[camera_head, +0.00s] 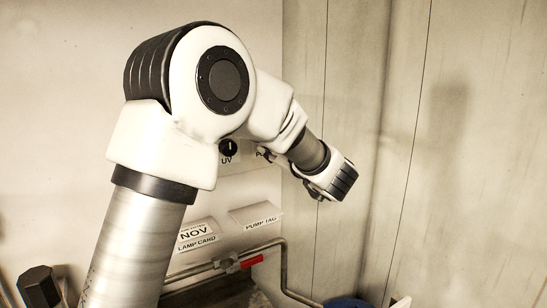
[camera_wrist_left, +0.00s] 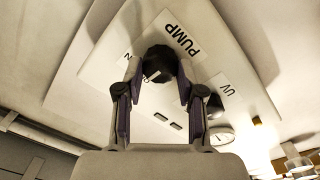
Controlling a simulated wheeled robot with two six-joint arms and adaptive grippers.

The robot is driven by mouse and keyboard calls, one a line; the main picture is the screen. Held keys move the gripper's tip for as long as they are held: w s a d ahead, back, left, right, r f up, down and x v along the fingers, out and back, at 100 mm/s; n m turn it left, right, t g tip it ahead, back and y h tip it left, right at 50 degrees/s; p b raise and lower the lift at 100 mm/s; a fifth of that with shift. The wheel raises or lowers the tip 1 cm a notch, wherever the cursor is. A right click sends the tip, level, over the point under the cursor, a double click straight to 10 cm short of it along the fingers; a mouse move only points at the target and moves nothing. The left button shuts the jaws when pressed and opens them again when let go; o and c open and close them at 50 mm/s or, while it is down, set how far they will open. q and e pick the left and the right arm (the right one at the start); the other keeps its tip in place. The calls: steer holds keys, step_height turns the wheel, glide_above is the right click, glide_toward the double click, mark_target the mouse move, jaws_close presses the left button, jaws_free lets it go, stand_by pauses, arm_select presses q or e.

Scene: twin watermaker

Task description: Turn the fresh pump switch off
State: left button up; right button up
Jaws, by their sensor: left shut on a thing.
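The pump switch (camera_wrist_left: 160,62) is a dark round knob on a pale panel (camera_wrist_left: 110,70), beside a label reading PUMP. In the left wrist view my left gripper (camera_wrist_left: 157,78) has its two fingers on either side of this knob and is shut on it. A small light mark shows on the knob, but I cannot tell its setting. In the head view my left arm covers most of the panel, and the gripper's hold on the knob is hidden. My right gripper is not in view.
A UV switch (camera_head: 228,148) sits left of the pump label. A round gauge (camera_wrist_left: 221,138) shows in the wrist view. The right wall is bare.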

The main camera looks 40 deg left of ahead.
arm_select(q)
steer(key=shift+r+n+b, duration=0.1)
steer(key=shift+n+b, duration=0.25)
steer(key=shift+n, duration=0.05)
steer(key=o, duration=1.1)
steer(key=shift+w+a, duration=0.1)
steer(key=shift+o, duration=0.2)
steer(key=v, duration=1.1)
steer(key=shift+d, duration=0.4)
steer(key=shift+a+f, duration=0.1)
steer(key=shift+f, duration=0.1)
